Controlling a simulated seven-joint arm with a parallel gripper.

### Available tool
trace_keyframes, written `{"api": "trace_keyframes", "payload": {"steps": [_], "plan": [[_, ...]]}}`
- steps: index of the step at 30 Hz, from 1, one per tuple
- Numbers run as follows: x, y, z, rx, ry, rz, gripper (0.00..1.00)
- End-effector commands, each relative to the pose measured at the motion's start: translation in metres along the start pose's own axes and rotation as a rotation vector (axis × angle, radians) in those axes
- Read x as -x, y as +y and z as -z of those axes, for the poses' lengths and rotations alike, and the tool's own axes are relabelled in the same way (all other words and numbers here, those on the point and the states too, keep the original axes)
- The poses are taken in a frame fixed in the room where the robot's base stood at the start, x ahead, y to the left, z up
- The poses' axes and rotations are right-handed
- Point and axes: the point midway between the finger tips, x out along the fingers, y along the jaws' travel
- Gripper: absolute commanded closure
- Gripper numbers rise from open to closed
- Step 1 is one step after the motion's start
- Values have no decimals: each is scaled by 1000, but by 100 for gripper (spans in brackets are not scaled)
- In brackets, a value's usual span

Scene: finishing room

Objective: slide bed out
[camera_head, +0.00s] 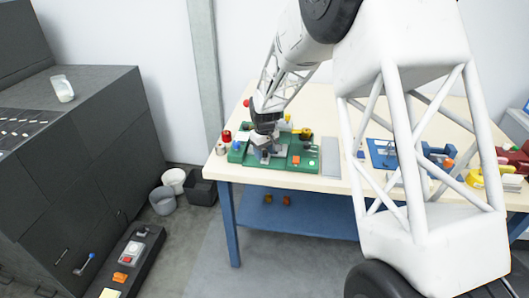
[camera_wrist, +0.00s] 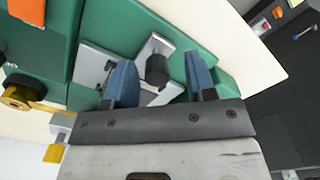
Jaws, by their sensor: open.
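A green machine (camera_head: 303,158) stands at the left end of the cream workbench. In the wrist view its green body (camera_wrist: 207,25) carries a light grey metal plate (camera_wrist: 98,65), which may be the bed. A bracket with a dark round knob (camera_wrist: 158,69) sits on it. My gripper (camera_wrist: 160,68) is open, its two blue fingers on either side of the knob with gaps visible on both sides. I cannot tell whether the fingertips are at knob height. In the head view my gripper (camera_head: 267,142) is over the machine's left half and hides part of it.
The workbench (camera_head: 340,110) also holds a grey plate (camera_head: 331,157), a blue machine (camera_head: 383,153) and yellow and red machines at right. A brass knob (camera_wrist: 16,96) and orange block (camera_wrist: 27,11) lie near my fingers.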

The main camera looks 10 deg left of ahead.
Motion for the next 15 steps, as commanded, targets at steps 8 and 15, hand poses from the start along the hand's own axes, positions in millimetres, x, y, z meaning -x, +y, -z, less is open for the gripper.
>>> {"api": "trace_keyframes", "payload": {"steps": [8,15], "plan": [[22,0,0,0,2,-1,49],[53,0,0,0,2,-1,49]]}}
